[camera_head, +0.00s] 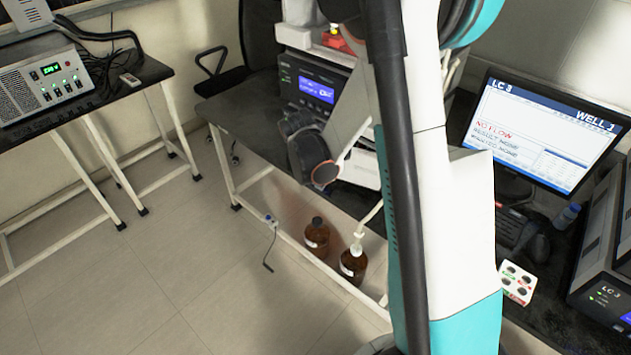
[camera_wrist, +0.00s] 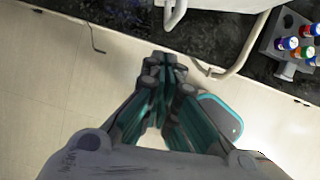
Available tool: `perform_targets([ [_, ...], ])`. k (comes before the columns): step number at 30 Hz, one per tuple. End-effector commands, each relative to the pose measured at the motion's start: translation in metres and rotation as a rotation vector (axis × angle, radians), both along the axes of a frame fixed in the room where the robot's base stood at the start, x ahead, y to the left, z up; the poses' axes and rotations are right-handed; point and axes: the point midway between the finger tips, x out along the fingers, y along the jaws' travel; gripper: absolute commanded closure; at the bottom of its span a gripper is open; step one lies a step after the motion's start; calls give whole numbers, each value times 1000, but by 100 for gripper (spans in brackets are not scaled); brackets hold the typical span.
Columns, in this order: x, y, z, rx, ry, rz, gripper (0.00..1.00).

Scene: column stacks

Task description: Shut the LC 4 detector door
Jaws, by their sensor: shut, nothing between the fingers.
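No LC 4 label and no detector door that I can make out show in either view. A dark instrument stack with a blue display (camera_head: 316,90) stands on the bench behind my arm. Its lettering is too small to read, and my arm hides much of its front. In the wrist view my gripper (camera_wrist: 165,62) is shut and empty, its fingertips together over the pale floor near a dark bench edge (camera_wrist: 120,14). It touches nothing that I can see.
Two brown bottles (camera_head: 316,238) stand below the bench. A monitor (camera_head: 545,130) reads LC 3, and another stack labelled LC 3 (camera_head: 600,298) is at right. A vial rack (camera_wrist: 280,65) with coloured caps is at right in the wrist view. Floor (camera_head: 160,270) at left is clear.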

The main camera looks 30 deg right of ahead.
Motion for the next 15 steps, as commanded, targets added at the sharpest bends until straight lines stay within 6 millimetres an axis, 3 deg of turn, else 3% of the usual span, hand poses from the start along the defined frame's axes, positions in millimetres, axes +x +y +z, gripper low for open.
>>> perform_targets([
  [6, 8, -18, 0, 1, 0, -1, 100],
  [15, 10, -21, 1, 1, 0, 0, 100],
])
